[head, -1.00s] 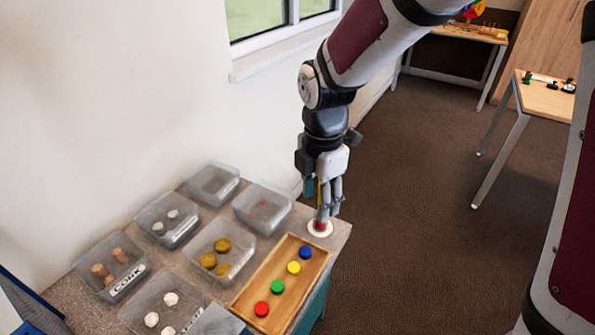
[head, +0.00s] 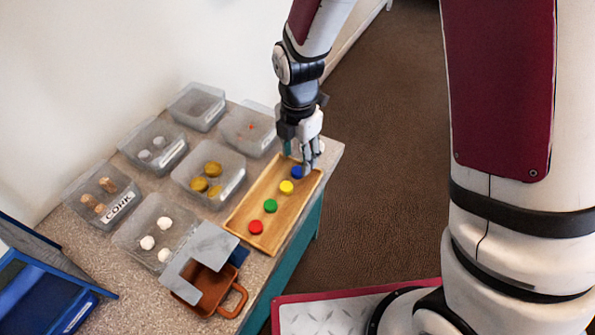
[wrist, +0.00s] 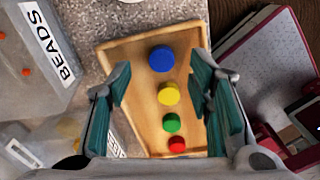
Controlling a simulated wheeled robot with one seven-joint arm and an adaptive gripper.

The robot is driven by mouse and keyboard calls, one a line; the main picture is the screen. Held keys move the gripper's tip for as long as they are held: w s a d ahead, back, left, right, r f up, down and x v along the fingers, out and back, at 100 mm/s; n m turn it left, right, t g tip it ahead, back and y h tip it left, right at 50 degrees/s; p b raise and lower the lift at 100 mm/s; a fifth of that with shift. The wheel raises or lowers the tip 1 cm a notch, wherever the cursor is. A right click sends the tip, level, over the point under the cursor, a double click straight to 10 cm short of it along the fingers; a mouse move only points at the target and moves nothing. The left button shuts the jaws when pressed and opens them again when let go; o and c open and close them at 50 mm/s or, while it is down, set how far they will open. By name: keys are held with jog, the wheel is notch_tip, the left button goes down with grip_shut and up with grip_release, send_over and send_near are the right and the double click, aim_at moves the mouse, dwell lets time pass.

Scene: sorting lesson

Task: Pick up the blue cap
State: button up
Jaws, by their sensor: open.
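The blue cap (head: 297,172) lies at the far end of a wooden tray (head: 245,200), in line with a yellow, a green and a red cap. In the wrist view the blue cap (wrist: 162,58) shows between my finger pads, farther out than the other caps. My gripper (head: 307,160) hangs pointing down over the far end of the tray, close to the blue cap and partly in front of it. In the wrist view my gripper (wrist: 163,85) is open and empty, with teal pads on both sides. The height left above the cap is hard to judge.
Several clear bins stand left of the tray, one with corks (head: 98,199), one with yellow-brown pieces (head: 207,180). A bin labelled BEADS (wrist: 35,55) is left in the wrist view.

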aim_at(297, 170)
notch_tip(297, 170, down, 4)
jog(key=shift+s+b, duration=0.15)
jog(key=shift+b, duration=0.15)
jog(key=shift+a, duration=0.1)
jog(key=c, duration=0.7)
jog(key=shift+c, duration=0.2)
